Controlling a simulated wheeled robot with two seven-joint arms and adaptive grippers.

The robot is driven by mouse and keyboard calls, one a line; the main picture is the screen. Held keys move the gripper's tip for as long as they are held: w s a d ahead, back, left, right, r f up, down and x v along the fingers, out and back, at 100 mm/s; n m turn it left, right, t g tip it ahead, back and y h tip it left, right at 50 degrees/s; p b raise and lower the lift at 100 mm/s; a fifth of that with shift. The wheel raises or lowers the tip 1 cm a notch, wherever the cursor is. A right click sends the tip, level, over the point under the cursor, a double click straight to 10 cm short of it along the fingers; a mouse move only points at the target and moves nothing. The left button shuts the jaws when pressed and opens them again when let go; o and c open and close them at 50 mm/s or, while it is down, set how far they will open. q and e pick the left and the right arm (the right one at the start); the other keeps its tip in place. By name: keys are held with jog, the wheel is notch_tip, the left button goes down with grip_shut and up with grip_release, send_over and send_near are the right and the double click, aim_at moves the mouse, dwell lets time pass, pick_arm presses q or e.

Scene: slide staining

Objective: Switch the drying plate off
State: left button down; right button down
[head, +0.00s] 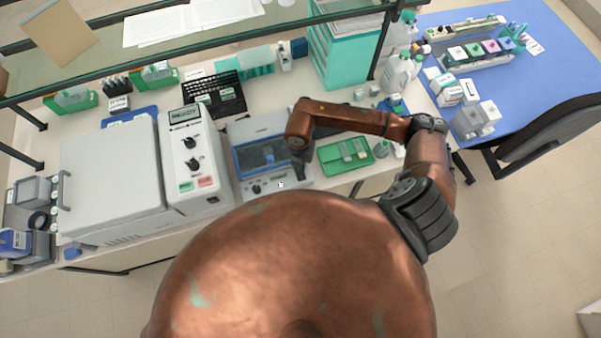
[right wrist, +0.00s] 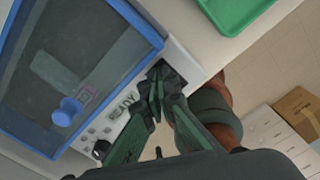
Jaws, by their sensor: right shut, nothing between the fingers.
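The device I take to be the drying plate (head: 236,187) stands at the front of the bench. It has a blue-framed dark transparent cover with a blue knob and a pale front panel. In the right wrist view its panel (right wrist: 140,98) carries a lit display that seems to read READY, a black knob and small buttons. My right gripper (head: 302,174) is shut and empty at the right end of this panel. In the right wrist view its fingertips (right wrist: 158,82) cover that end, hiding any switch there; contact cannot be told. My left gripper is not in view.
A grey machine (head: 190,150) with knobs and green and red buttons stands close on the left. A green tray (head: 326,163) with slides lies just right. Bottles (head: 398,72) stand further right. A glass shelf (head: 230,35) spans the back. Open floor lies in front.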

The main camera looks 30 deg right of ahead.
jog(key=shift+f, duration=0.25)
jog(key=shift+r+p, duration=2.2)
jog(key=shift+r, duration=1.35)
